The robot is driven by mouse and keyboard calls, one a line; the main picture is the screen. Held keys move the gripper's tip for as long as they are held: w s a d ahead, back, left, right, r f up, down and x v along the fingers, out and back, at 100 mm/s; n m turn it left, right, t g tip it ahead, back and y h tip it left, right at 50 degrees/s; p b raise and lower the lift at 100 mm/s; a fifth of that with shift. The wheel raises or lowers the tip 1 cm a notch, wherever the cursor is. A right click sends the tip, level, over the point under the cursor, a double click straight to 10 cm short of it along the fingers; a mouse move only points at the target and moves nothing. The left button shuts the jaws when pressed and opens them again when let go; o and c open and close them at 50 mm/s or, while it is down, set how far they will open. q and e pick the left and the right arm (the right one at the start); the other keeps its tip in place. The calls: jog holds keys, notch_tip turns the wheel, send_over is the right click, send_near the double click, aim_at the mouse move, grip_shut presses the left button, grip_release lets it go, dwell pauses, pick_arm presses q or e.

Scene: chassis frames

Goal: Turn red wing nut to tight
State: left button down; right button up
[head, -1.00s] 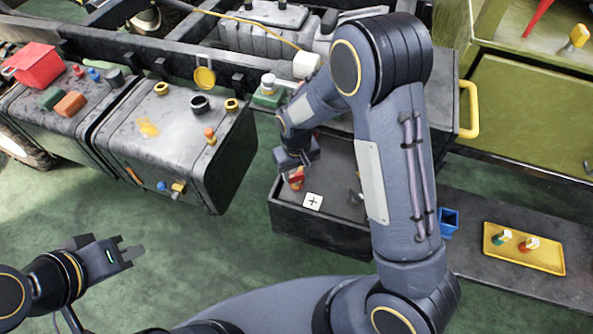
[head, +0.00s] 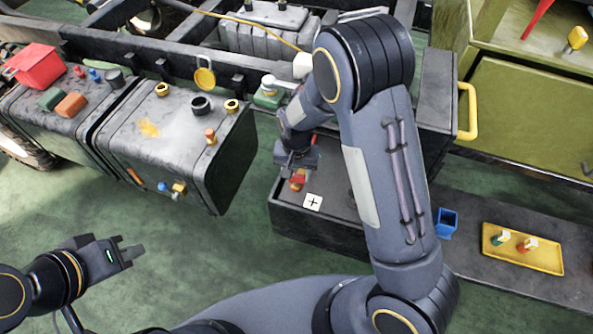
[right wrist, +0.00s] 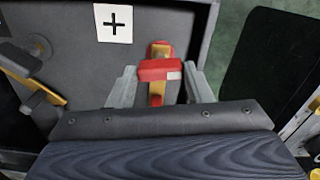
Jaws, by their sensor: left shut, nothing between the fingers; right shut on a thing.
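The red wing nut (head: 298,182) sits in the open-topped dark battery box, near its left end by a white label with a black plus. In the right wrist view the red wing nut (right wrist: 160,71) is a red bar with yellow metal below and an orange-red end beyond it. My right gripper (head: 297,168) points down over it; in the right wrist view its fingers (right wrist: 160,85) stand on both sides of the red bar, shut on it. My left gripper (head: 130,250) is shut and empty at lower left, far from the box. How tight the nut is cannot be seen.
The plus label (head: 313,202) lies beside the nut. A dark tank (head: 170,130) with caps and fittings stands left of the box. A blue cup (head: 446,222) and a yellow tray (head: 523,262) with small parts are at right. Green floor lies open at lower left.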

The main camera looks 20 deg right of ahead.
aim_at(296, 175)
dwell(0.3)
jog(key=o, duration=1)
notch_tip(296, 175, up, 8)
jog(key=shift+f+p, duration=0.1)
jog(key=shift+p, duration=0.35)
